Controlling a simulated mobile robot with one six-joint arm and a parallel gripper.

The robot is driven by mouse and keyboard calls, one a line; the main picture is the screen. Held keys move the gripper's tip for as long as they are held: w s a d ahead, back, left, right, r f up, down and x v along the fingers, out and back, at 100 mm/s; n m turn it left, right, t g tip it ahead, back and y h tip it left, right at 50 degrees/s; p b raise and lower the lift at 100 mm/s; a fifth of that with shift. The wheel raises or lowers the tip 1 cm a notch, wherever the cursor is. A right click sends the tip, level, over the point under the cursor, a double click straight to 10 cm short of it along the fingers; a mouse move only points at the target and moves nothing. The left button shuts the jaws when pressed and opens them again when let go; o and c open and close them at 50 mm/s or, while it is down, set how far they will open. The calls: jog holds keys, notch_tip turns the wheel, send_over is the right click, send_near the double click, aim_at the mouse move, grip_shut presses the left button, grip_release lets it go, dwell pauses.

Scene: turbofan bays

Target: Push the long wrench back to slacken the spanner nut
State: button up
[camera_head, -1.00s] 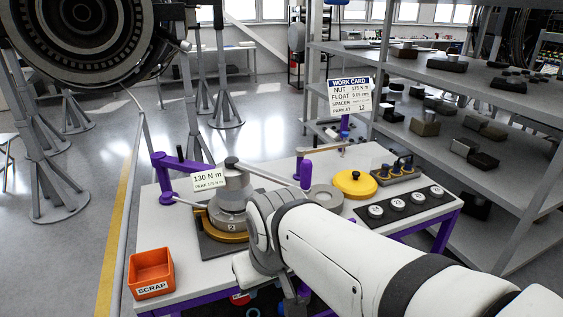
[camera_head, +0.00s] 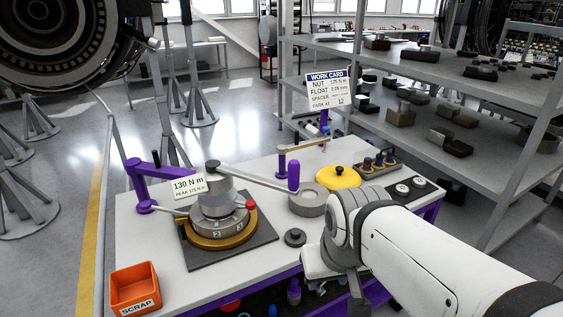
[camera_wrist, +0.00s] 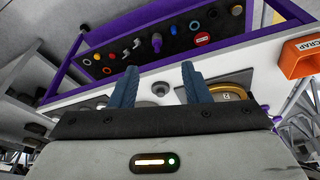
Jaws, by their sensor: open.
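The long wrench (camera_head: 252,180) is a grey bar running right from the top of the grey fixture stack (camera_head: 214,210) to an upright purple handle (camera_head: 294,176). The spanner nut cannot be told apart clearly within that stack. A sign by it (camera_head: 188,187) reads 130 N m, peak 175 N m. My gripper (camera_wrist: 160,84) is open and empty in the wrist view, its two blue fingers apart. In the head view my wrist is over the table's front edge, right of the stack and apart from the wrench; my fingers there are mostly hidden.
An orange scrap bin (camera_head: 135,288) stands at the table's front left. A grey ring (camera_head: 306,201), a yellow domed part (camera_head: 339,177) and a small dark disc (camera_head: 295,237) lie right of the stack. A work card (camera_head: 327,90) stands behind. Shelves (camera_head: 470,95) flank the right.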

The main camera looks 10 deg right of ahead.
jog(key=shift+o, duration=0.5)
jog(key=w+r+p, duration=0.1)
jog(key=w+r, duration=0.5)
jog(key=w, duration=0.6)
jog(key=shift+a+r+n, duration=0.25)
jog(key=shift+r+n, duration=0.05)
jog(key=shift+r, duration=0.05)
notch_tip(320, 180, up, 4)
jog(key=t+p, duration=0.1)
send_over(292, 172)
jog(key=s+d, duration=0.1)
jog(key=shift+f+n+y, duration=0.2)
jog(key=shift+n+y, duration=0.1)
jog(key=shift+n, duration=0.1)
jog(key=shift+w+f, duration=0.15)
jog(key=shift+w, duration=0.15)
jog(key=p+x, duration=0.1)
jog(key=x, duration=0.6)
jog(key=shift+f, duration=0.1)
grip_shut()
